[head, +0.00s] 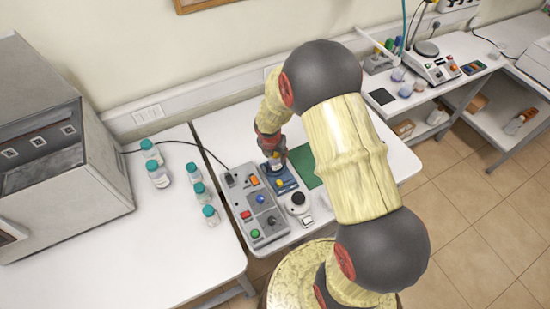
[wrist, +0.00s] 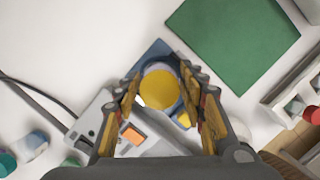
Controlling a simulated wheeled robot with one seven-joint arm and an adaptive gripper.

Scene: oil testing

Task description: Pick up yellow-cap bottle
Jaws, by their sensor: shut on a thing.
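The yellow-cap bottle shows in the wrist view as a round yellow cap (wrist: 160,88) between the two fingers of my gripper (wrist: 167,92). My gripper is shut on this bottle. In the head view my gripper (head: 272,152) points down over a small blue holder (head: 284,184), with part of the bottle (head: 276,165) visible below the fingers. The bottle looks upright. I cannot tell whether its base touches the blue holder. The blue holder also shows behind the bottle in the wrist view (wrist: 152,53).
A grey control box (head: 252,212) with coloured buttons stands just left of the bottle. A green mat (head: 303,163) lies to the right. Several teal-capped bottles (head: 193,174) stand on the left table. A large grey machine (head: 60,150) is at far left. A round black-topped device (head: 298,201) stands nearby.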

